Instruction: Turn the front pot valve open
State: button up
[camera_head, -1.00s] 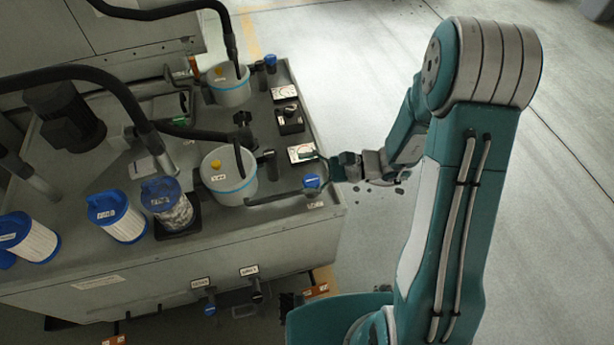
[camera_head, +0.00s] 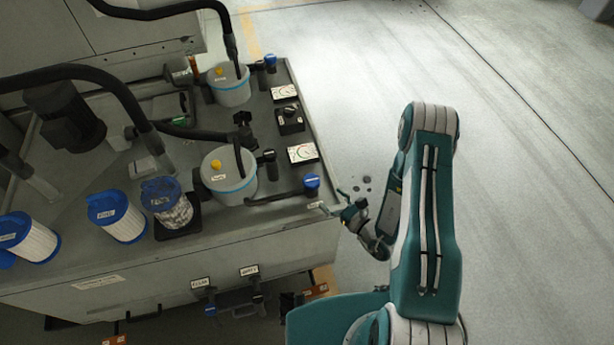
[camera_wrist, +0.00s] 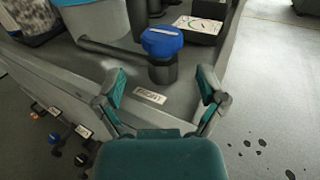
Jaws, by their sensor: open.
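The front pot valve has a round blue knob (camera_head: 311,182) on a dark body at the tank top's front right corner. A dark pipe runs from it to the front white pot (camera_head: 226,188) with a blue band. In the wrist view the knob (camera_wrist: 161,42) shows a white bar across its top, lying roughly left to right. A "FRONT" label (camera_wrist: 150,96) is on the deck before it. My gripper (camera_head: 332,209) is open and empty, off the tank's corner, apart from the knob. In the wrist view its fingers (camera_wrist: 162,84) stand either side of the label, short of the knob.
A similar blue knob (camera_head: 270,61) stands by the rear pot (camera_head: 229,92). A gauge (camera_head: 302,153) lies close behind the front knob. Black hoses arch over the tank; filter cartridges (camera_head: 122,219) stand left. The floor to the right is clear.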

aim_at(306, 176)
jog(key=shift+d+f+h, duration=0.1)
jog(key=shift+f+h, duration=0.15)
jog(key=shift+h, duration=0.05)
jog(key=x, duration=1)
jog(key=shift+w+a+r, duration=0.15)
jog(key=shift+w+a, duration=0.15)
jog(key=c, duration=0.9)
